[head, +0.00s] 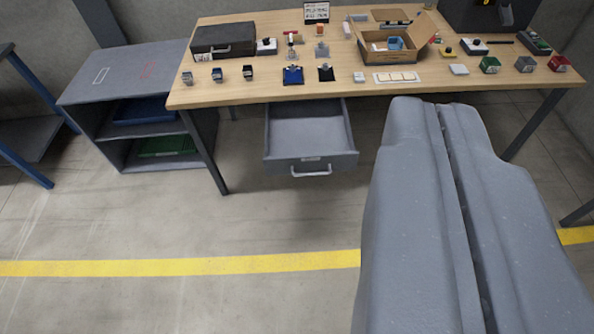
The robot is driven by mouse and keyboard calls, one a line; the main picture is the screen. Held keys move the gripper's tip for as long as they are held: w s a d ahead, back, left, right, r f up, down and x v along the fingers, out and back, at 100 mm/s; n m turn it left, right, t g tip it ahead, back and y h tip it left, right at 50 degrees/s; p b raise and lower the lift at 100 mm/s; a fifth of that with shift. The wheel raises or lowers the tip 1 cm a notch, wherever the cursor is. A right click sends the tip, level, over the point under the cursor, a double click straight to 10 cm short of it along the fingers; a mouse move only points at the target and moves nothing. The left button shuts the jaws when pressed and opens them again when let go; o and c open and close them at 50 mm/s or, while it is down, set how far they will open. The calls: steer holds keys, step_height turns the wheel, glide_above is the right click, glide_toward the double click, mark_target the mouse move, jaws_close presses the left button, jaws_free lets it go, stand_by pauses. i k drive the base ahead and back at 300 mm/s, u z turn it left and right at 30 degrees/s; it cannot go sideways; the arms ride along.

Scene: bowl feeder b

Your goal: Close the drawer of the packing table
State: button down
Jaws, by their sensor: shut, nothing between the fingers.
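The packing table (330,90) has a light wooden top and dark legs, and stands across the upper part of the head view. Its grey drawer (310,130) hangs under the top, left of my gripper, and is pulled out toward me. The drawer looks empty, and a pale handle (312,172) is on its front. My gripper (432,102) fills the lower right, large and grey, with its fingers shut and nothing held. Its tips point toward the table's front edge, right of the drawer and apart from it in the picture.
A grey shelf unit (85,90) with a blue and a green bin stands left of the table. An open cardboard box (375,55), a black case (222,38) and several small items lie on the tabletop. The floor before the drawer is clear, with a yellow line (180,267).

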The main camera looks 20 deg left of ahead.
mark_target(313, 136)
steer(key=u, duration=0.05)
steer(key=i, duration=1)
steer(key=z, duration=0.05)
